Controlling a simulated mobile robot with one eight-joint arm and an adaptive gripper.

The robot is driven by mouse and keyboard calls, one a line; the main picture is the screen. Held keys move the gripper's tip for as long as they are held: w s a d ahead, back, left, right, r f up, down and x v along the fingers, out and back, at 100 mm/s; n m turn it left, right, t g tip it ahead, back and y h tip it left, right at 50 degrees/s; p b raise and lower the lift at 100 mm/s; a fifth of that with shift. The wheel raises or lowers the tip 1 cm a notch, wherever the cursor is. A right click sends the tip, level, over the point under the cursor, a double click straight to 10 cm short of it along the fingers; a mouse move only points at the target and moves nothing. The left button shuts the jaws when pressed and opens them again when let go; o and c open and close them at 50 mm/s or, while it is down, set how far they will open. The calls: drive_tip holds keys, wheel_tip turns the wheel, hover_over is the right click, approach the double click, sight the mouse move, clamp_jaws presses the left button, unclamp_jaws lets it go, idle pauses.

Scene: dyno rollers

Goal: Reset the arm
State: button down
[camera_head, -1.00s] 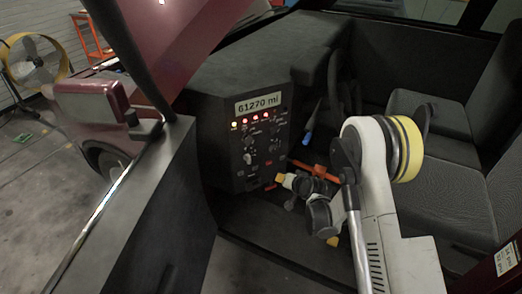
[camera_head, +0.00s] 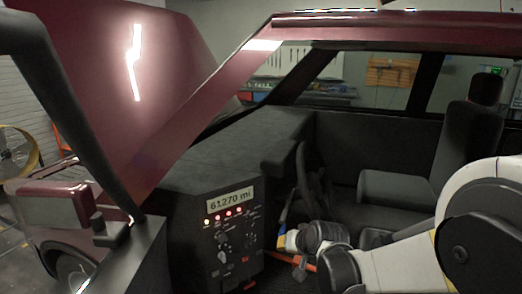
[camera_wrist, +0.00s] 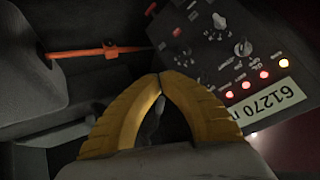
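My gripper (camera_head: 281,243) is inside the car, at the right edge of the dashboard panel (camera_head: 228,238). In the wrist view its two yellow fingers (camera_wrist: 159,78) curve together and meet at the tips, with nothing seen between them. My white arm (camera_head: 400,268) reaches in from the lower right with its joints bent. The panel also shows in the wrist view (camera_wrist: 205,45), upside down, with its lit lamps and the 61270 readout.
An orange lever (camera_wrist: 110,50) is beyond the fingers, also seen behind my wrist in the head view (camera_head: 302,264). Dark seats (camera_head: 405,190) stand at the right. The open door (camera_head: 130,262) is at the left, below the raised hood (camera_head: 140,70).

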drive_tip(key=s+d+r+h, duration=0.1)
drive_tip(key=s+d+r, duration=0.25)
drive_tip(key=s, duration=0.35)
drive_tip(key=s+d+r+h, duration=0.1)
drive_tip(key=s+d+r, duration=0.2)
drive_tip(key=s+r, duration=0.3)
drive_tip(key=s+d, duration=0.2)
drive_tip(key=s, duration=0.5)
drive_tip(key=s+d+f+g+h, duration=0.1)
drive_tip(key=s+d, duration=0.1)
drive_tip(key=s, duration=0.6)
drive_tip(key=shift+s+d+f+n, duration=0.15)
drive_tip(key=shift+s+d+n, duration=0.15)
drive_tip(key=shift+d, duration=0.1)
